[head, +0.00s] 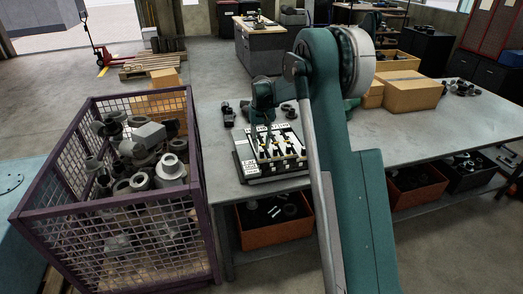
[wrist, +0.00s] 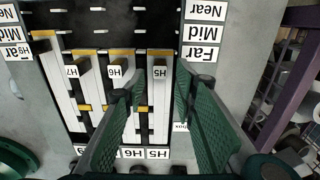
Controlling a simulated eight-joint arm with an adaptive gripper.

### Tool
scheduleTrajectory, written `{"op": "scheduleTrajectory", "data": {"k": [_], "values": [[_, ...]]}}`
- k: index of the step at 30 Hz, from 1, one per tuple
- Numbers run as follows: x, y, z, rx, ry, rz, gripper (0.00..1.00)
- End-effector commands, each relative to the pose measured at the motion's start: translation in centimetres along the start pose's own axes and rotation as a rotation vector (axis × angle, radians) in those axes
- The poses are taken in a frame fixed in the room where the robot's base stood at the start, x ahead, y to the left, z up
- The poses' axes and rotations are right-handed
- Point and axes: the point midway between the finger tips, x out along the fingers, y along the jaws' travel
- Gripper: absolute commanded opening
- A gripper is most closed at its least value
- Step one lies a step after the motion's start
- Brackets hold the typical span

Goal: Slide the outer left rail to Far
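The rail board (head: 270,152) lies on the grey workbench, with black and white lanes and yellow strips. In the wrist view the board (wrist: 70,110) appears upside down, with grey blocks tagged H5 (wrist: 160,73), H6 (wrist: 115,73) and H7 (wrist: 72,72). Near, Mid and Far (wrist: 205,54) labels line both sides. My gripper (wrist: 159,85) is open, its green fingers on either side of the H5 lane; contact cannot be told. In the head view my gripper is over the board, partly hidden. Which rail is outer left is unclear.
A purple mesh crate (head: 95,107) of metal parts stands left of the bench. Cardboard boxes (head: 412,90) sit on the bench to the right. Orange bins (head: 268,240) are below. The bench top (head: 375,150) right of my arm is largely clear.

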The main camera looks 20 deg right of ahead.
Motion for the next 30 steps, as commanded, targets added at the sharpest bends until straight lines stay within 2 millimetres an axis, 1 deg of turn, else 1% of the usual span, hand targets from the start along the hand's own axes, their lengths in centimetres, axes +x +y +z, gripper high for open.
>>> {"op": "scheduleTrajectory", "data": {"k": [1, 6, 12, 18, 30], "values": [[-0.9, 0.0, 0.0, 0.000, 0.000, 0.000, 0.28], [-3.6, 0.0, 0.0, 0.000, 0.000, 0.000, 0.28], [-6.0, 0.0, -0.1, 0.000, 0.001, 0.000, 0.28], [-7.1, 0.0, -0.1, 0.000, 0.001, 0.000, 0.28], [-7.2, 0.0, 0.0, 0.000, 0.001, 0.000, 0.28]]}}
